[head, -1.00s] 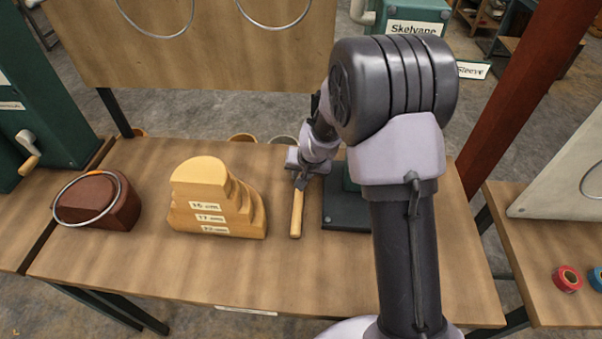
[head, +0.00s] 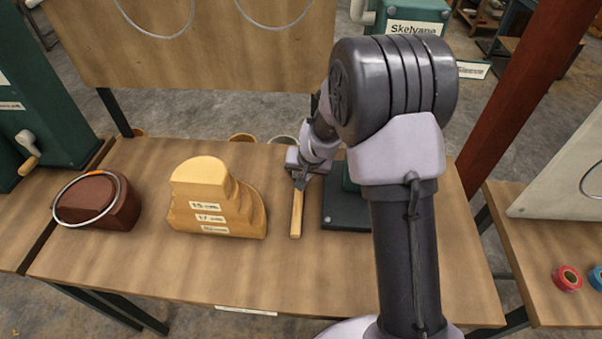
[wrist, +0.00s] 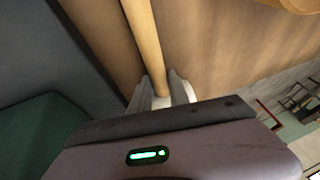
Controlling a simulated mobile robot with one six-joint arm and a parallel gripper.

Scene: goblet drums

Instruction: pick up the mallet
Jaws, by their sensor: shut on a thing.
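The mallet (head: 296,216) shows as a pale wooden handle in the middle of the bench, pointing towards the bench's front edge. My gripper (head: 299,182) is at the far end of the visible handle and is shut on it. In the wrist view the handle (wrist: 145,42) runs down between the two fingertips (wrist: 162,92), with a finger on each side. The mallet's head cannot be made out; my gripper and wrist cover that part. I cannot tell whether the handle still touches the bench.
A stepped wooden block (head: 215,200) with labels stands left of the mallet. A dark red block with a metal ring (head: 98,200) is further left. A dark base plate (head: 345,212) sits close on the right. The bench front (head: 215,275) is clear.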

